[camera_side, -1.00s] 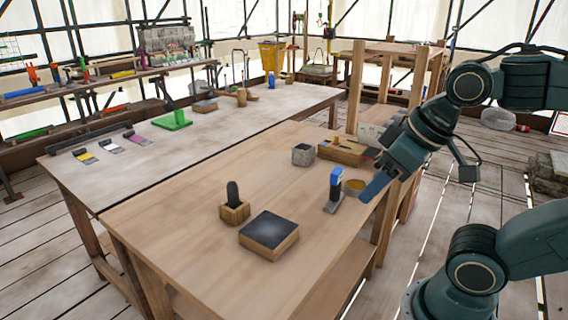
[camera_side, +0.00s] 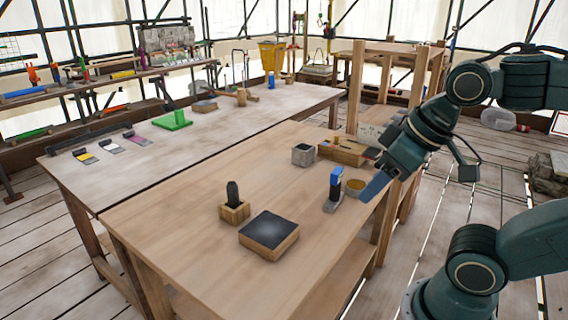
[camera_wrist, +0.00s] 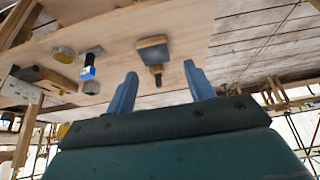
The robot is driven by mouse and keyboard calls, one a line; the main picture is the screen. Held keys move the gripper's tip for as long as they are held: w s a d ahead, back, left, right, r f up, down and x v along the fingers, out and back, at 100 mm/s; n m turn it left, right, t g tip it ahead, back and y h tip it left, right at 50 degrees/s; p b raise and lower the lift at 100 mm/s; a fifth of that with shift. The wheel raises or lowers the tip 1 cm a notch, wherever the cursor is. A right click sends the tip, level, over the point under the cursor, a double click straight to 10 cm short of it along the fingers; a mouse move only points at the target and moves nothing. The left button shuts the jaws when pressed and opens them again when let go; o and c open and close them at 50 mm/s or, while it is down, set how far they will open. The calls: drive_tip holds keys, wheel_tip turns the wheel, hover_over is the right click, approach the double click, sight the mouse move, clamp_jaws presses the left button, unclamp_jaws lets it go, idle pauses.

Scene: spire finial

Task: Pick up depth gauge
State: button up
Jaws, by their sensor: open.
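A blue-topped upright tool with a grey metal foot (camera_side: 335,187) stands on the near wooden table; it may be the depth gauge, but I cannot tell for sure. It also shows in the wrist view (camera_wrist: 88,68), left of my fingers. My gripper (camera_side: 372,190) hangs at the table's right edge, to the right of this tool and apart from it. In the wrist view my gripper (camera_wrist: 160,68) has its two blue fingers spread wide, with nothing between them.
A round tin (camera_side: 354,187) stands close beside the blue-topped tool. A dark-topped wooden block (camera_side: 268,235), a small wooden holder with a dark peg (camera_side: 234,211), a grey cube (camera_side: 302,155) and a wooden box (camera_side: 340,152) are also on the table. The table's middle is clear.

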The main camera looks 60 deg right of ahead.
drive_tip(key=shift+o, duration=0.6)
drive_tip(key=n+g, duration=0.6)
drive_tip(key=n, duration=1.3)
hover_over(338, 170)
wheel_tip(338, 170, down, 8)
drive_tip(key=shift+d+f, duration=0.15)
drive_tip(key=shift+f, duration=4.2)
drive_tip(key=shift+f, duration=0.1)
